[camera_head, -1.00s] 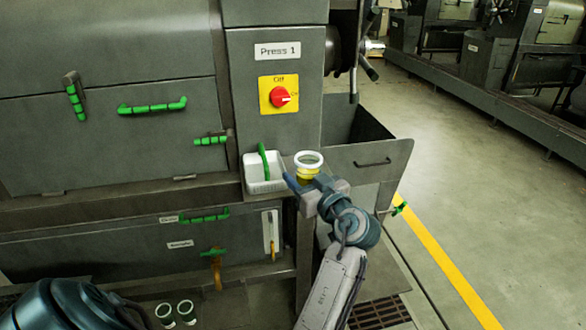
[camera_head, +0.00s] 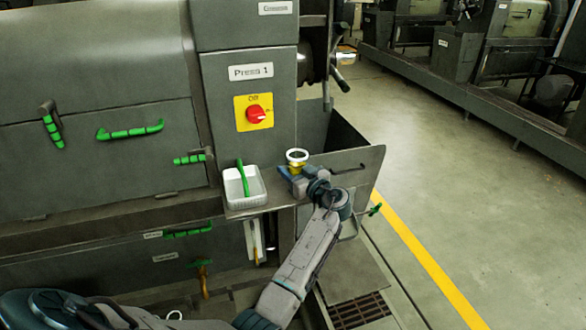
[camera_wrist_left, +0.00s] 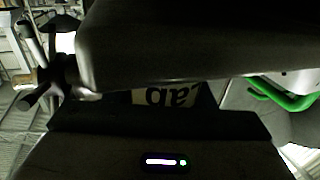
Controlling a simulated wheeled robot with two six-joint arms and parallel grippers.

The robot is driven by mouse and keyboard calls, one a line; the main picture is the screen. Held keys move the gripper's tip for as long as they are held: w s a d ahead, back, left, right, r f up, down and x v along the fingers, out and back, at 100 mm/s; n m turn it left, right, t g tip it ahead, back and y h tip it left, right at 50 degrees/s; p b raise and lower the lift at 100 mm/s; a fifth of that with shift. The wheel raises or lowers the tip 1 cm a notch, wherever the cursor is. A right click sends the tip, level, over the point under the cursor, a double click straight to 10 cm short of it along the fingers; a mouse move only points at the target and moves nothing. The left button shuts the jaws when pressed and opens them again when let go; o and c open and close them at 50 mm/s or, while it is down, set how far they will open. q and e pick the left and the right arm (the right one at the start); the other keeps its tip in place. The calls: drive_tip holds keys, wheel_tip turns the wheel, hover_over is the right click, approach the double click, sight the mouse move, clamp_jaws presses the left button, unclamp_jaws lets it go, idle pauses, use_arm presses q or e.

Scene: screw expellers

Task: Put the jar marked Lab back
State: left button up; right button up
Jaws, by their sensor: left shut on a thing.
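The jar (camera_head: 296,157) has a white rim and yellow contents. It is held upright to the right of the white tray, in front of the grey bin. My left gripper (camera_head: 292,175) is shut on it. In the left wrist view the jar's label, upside down and reading "Lab" (camera_wrist_left: 172,97), shows between the dark fingers. The fingers hide most of the jar. In the head view I cannot tell whether its base touches anything. My right gripper is not in view.
A white tray (camera_head: 232,203) with a green-handled tool (camera_head: 243,178) stands on the ledge under the red switch (camera_head: 256,114) of Press 1. A grey bin (camera_head: 352,168) is behind the gripper. A white ring (camera_head: 174,315) shows low down behind my arm. Open floor lies right.

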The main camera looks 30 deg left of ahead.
use_arm(q)
drive_tip(key=shift+f, duration=0.65)
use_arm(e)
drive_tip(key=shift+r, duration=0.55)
use_arm(q)
drive_tip(key=shift+f, duration=0.1)
drive_tip(key=shift+f, duration=0.15)
drive_tip(key=o, duration=1.1)
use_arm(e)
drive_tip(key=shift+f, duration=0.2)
